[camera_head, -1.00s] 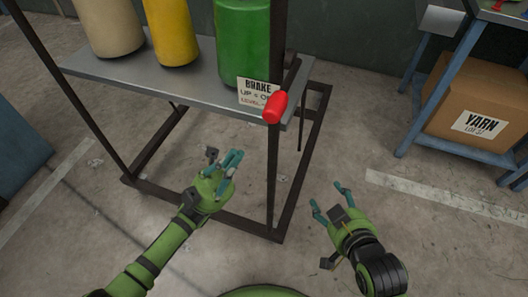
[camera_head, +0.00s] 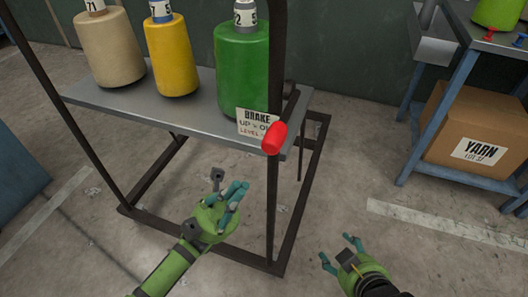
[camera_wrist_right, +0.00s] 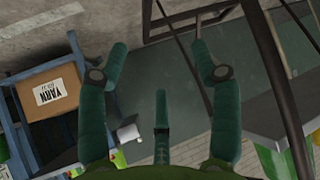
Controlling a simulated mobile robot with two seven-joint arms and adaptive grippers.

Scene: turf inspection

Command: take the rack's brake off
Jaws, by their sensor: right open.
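The rack (camera_head: 188,110) has a dark frame and a grey shelf. Its brake lever ends in a red grip (camera_head: 275,138) beside the front right post. A sign (camera_head: 257,124) behind the grip reads BRAKE, with UP and LEVEL lines partly hidden by the grip. I cannot tell the lever's exact tilt. My left gripper (camera_head: 237,191) is below the shelf, left of the post and apart from the grip; its fingers look close together, their gap unclear. My right gripper (camera_head: 340,252) is open and empty, low and right of the rack; its spread fingers show in the right wrist view (camera_wrist_right: 160,65).
Beige (camera_head: 110,48), yellow (camera_head: 172,58) and green (camera_head: 241,70) yarn cones stand on the shelf. A blue-framed table (camera_head: 440,110) with a YARN box (camera_head: 465,135) on its lower level stands at the right. Floor between rack and table is clear.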

